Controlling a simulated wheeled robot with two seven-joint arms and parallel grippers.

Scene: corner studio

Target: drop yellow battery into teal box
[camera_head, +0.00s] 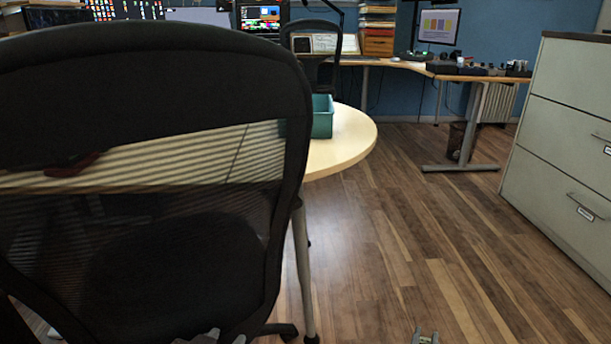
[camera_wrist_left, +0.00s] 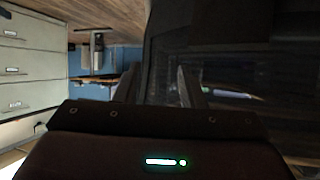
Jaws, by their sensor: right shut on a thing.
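The teal box (camera_head: 322,117) stands on the round wooden table (camera_head: 345,150), its left part hidden behind the chair back. My left gripper (camera_head: 205,337) is low at the bottom edge of the head view, in front of the chair. In the left wrist view its fingers (camera_wrist_left: 158,88) are apart with nothing seen between them. My right gripper (camera_head: 425,338) is at the bottom edge, over the floor, far from the box. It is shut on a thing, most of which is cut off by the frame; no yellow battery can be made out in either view.
A black mesh office chair (camera_head: 150,70) fills the left and stands between me and the table. A dark red object (camera_head: 75,165) shows through its mesh. A pale filing cabinet (camera_head: 560,130) stands at the right. The wooden floor (camera_head: 400,230) between is clear. A desk (camera_head: 440,72) runs along the back.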

